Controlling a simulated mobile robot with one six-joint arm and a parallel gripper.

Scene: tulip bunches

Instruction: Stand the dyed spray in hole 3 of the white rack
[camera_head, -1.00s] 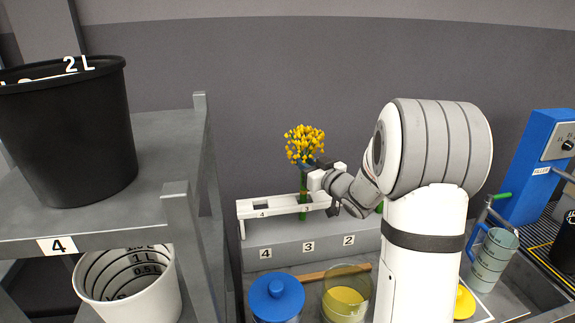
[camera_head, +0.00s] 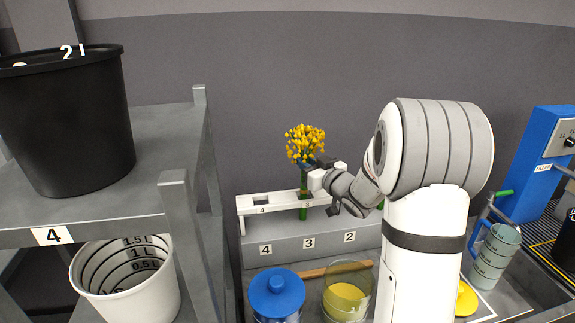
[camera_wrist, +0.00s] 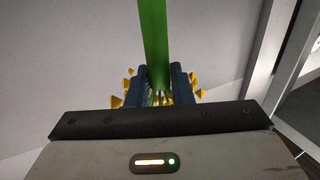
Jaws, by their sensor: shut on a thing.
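The dyed spray (camera_head: 305,143) has a bushy yellow head on a green stem and stands about upright over the white rack (camera_head: 283,205). My gripper (camera_head: 313,164) is shut on its stem just below the blooms. The stem runs down at the place marked 3 on the rack, and green shows below the rack's top bar, so it appears to pass through hole 3. Its lower end is hard to make out. In the wrist view the green stem (camera_wrist: 154,40) runs between my dark blue fingers (camera_wrist: 160,78), with yellow blooms around them.
Hole 4 of the rack looks empty. A blue-lidded jar (camera_head: 276,293) and a glass with yellow contents (camera_head: 346,298) stand in front. A grey shelf (camera_head: 150,150) with a black bucket (camera_head: 65,120) stands at left. A blue filler machine (camera_head: 540,165) and a blue-grey jug (camera_head: 494,257) are at right.

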